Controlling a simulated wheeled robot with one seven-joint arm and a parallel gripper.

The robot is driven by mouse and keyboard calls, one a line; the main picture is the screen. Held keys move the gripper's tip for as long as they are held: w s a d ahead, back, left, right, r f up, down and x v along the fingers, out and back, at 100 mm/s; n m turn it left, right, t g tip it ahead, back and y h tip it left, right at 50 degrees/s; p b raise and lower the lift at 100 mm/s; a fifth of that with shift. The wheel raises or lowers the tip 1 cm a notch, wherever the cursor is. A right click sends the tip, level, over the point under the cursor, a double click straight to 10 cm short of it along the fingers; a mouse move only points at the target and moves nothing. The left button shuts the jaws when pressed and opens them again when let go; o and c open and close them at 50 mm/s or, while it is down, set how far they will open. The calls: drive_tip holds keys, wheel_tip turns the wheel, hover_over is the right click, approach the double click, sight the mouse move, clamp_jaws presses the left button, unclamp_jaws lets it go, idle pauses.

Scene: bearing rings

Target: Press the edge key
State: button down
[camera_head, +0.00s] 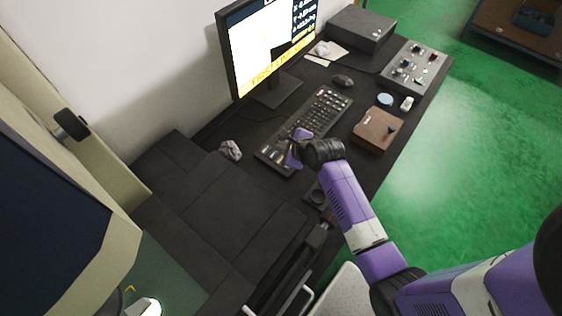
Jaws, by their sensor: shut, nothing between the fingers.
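A dark keyboard (327,112) lies on the black desk in front of the monitor. Its near-left end carries several larger keys, partly covered by my gripper. I cannot make out which key is the edge key; the legends are too small to read. My gripper (291,157) is at the end of my purple arm, over the near-left end of the keyboard. It is shut and holds nothing. Whether its tips touch a key or hover just above cannot be told, as the wrist hides part of the spot.
A monitor (262,45) stands behind the keyboard. A crumpled grey item (231,149) lies left of it. A mouse (343,80), a brown box (377,130), a blue round item (385,99) and a switch panel (413,66) lie to the right. A dark box (360,33) stands at the back.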

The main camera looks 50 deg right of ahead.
wheel_tip(320, 180, down, 4)
drive_tip(key=b, duration=0.2)
drive_tip(key=shift+r+b, duration=0.1)
drive_tip(key=shift+b, duration=0.25)
drive_tip(key=shift+f+b, duration=0.4)
drive_tip(key=shift+f, duration=0.35)
drive_tip(key=shift+f, duration=0.15)
idle(0.9)
drive_tip(key=shift+f, duration=0.25)
drive_tip(key=shift+f, duration=0.35)
idle(0.8)
drive_tip(key=shift+r, duration=0.15)
drive_tip(key=shift+r+p, duration=0.6)
drive_tip(key=shift+p, duration=0.2)
wheel_tip(320, 180, up, 5)
drive_tip(key=p, duration=0.5)
